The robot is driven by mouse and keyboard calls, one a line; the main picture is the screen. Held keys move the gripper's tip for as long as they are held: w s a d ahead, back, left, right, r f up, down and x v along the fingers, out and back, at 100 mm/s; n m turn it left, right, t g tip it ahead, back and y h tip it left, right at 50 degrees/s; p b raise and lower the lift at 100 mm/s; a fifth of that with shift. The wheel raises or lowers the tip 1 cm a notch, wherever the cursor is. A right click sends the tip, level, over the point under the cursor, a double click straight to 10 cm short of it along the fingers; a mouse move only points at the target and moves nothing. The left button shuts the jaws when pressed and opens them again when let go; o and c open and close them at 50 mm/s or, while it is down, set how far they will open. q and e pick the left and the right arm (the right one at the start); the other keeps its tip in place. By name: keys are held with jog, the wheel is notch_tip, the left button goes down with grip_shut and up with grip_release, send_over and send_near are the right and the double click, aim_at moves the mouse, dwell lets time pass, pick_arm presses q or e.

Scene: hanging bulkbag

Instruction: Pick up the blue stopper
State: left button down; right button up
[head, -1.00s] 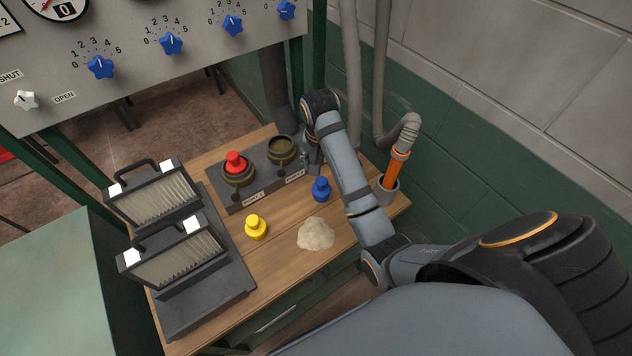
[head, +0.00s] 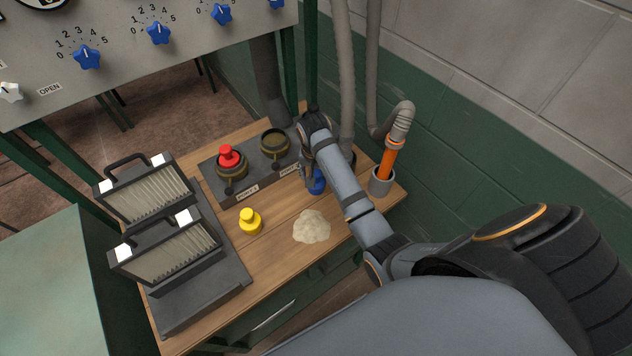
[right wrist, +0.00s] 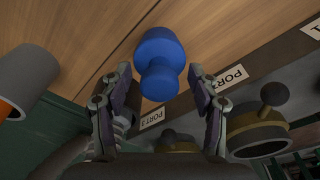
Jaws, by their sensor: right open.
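The blue stopper (head: 317,183) stands on the wooden table, to the right of the port block and partly hidden by my right arm in the head view. In the right wrist view the blue stopper (right wrist: 160,62) sits at the tips of my right gripper, its narrow knob towards the palm. My right gripper (right wrist: 160,84) is open, with one finger on each side of the knob and a small gap showing at both sides. In the head view the right gripper (head: 308,178) is at the stopper, mostly behind the arm. My left gripper is not in view.
A port block (head: 246,192) holds a red stopper (head: 229,157) and an open port (head: 275,141). A yellow stopper (head: 250,221), a pale powder pile (head: 311,227) and two filter panels (head: 165,253) stand nearby. An orange-handled hose tool (head: 388,160) sits in a grey cup (head: 381,182) to the right.

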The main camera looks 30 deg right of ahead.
aim_at(321, 186)
jog(key=c, duration=0.8)
grip_shut()
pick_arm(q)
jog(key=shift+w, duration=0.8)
pick_arm(e)
jog(key=shift+r, duration=0.15)
